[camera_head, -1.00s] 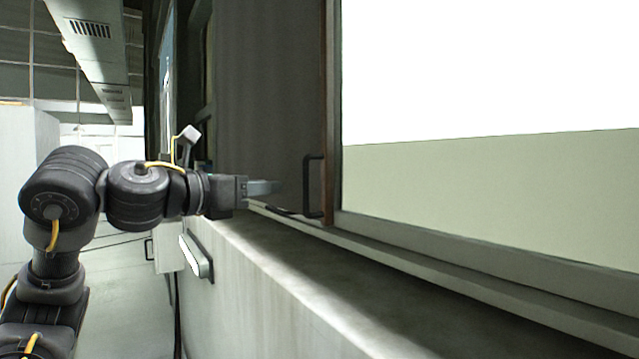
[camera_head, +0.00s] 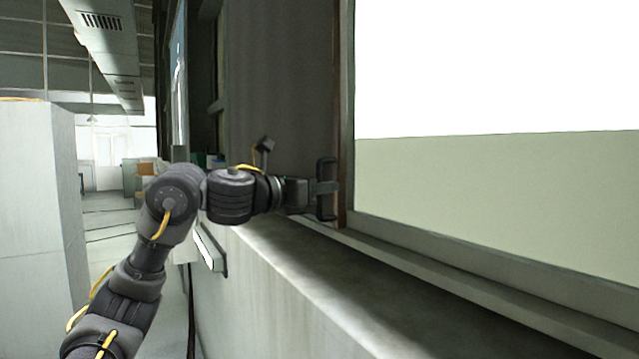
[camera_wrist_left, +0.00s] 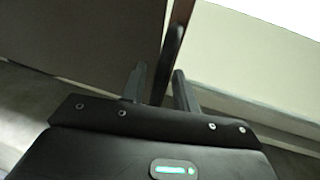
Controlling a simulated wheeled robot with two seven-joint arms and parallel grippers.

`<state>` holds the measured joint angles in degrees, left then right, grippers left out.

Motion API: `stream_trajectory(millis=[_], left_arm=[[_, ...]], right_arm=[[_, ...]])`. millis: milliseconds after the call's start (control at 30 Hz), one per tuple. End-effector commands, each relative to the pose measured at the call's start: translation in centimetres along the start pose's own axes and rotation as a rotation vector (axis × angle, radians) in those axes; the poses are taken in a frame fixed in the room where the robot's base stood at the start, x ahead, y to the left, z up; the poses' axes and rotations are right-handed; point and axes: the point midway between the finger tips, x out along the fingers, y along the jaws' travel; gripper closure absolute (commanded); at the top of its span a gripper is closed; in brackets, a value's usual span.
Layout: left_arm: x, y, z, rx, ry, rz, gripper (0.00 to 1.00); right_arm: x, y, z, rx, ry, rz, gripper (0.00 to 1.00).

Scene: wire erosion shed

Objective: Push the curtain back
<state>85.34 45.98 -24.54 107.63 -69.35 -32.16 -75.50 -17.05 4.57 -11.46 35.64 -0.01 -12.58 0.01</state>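The curtain (camera_head: 285,90) is a dark grey upright panel at the left part of the window opening, with a brown edge strip on its right. A black bar handle (camera_head: 326,170) stands upright near that edge. My left gripper (camera_head: 322,187) reaches it from the left, with a finger across the handle. In the left wrist view the two fingers (camera_wrist_left: 160,88) are spread, one on each side of the handle (camera_wrist_left: 172,58). A gap shows between the left finger and the handle; contact on the right side is unclear. My right gripper is out of view.
A bright window pane (camera_head: 490,80) fills the right. A concrete sill (camera_head: 330,275) runs below curtain and window. A bar-shaped fixture (camera_head: 209,248) sits on the wall under my forearm. A pale cabinet (camera_head: 35,200) stands at the left, with open floor between.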

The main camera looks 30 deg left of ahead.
Motion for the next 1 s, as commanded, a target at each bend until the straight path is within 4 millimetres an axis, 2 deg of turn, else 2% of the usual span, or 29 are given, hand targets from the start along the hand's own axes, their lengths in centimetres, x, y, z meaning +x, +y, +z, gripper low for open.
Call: stream_trajectory(millis=[233, 467, 800, 1000], left_arm=[[0.0, 0.0, 0.0, 0.0, 0.0, 0.001, 0.71], [0.0, 0.1, 0.0, 0.0, 0.0, 0.001, 1.0], [0.0, 0.2, 0.0, -0.001, 0.001, 0.001, 1.0], [0.4, 2.1, -0.1, -0.006, 0.005, 0.003, 1.0]], right_arm=[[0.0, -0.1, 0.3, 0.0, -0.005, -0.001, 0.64], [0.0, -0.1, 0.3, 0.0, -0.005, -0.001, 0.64], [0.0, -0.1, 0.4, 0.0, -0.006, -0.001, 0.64], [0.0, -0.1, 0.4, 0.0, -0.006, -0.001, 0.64]])
